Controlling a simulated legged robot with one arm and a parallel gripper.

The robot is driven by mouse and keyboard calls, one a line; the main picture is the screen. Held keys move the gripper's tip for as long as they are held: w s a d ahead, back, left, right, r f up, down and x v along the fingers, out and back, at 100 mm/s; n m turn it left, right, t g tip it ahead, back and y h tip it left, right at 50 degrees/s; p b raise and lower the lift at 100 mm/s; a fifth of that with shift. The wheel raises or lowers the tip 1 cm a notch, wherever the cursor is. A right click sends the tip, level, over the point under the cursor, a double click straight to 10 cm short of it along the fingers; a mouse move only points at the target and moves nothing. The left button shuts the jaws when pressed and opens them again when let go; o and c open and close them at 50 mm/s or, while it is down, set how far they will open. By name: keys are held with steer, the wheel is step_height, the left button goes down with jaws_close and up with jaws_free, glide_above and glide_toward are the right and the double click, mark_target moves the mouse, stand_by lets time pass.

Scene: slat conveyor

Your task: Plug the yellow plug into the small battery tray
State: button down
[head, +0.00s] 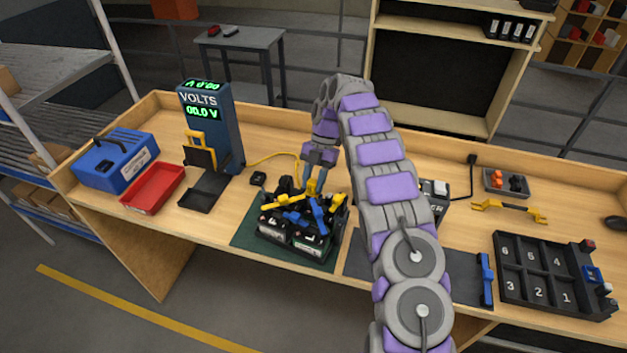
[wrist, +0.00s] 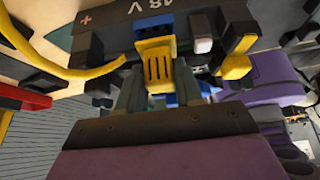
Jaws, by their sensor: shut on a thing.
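My gripper (head: 319,180) is over the small battery tray (head: 292,243), which stands on a green mat near the front of the bench. In the wrist view my gripper (wrist: 157,92) is shut on the yellow plug (wrist: 155,62), a slotted yellow block. The plug is right beside the dark face of the tray (wrist: 120,25), which is marked "48 V" with a plus sign. A yellow cable (wrist: 60,70) runs off to the left. I cannot tell whether the plug is seated or only close to the tray. In the head view the plug is mostly hidden.
The voltmeter stand (head: 212,125) is left of the tray, with a red bin (head: 153,186) and blue box (head: 115,160) beyond. At the right are a numbered black tray (head: 553,273), a yellow handle (head: 509,208) and a small parts tray (head: 506,183).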

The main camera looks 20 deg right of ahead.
steer(key=shift+f+b, duration=0.3)
steer(key=shift+f, duration=0.25)
steer(key=c, duration=0.7)
jaws_free()
steer(key=shift+o, duration=0.2)
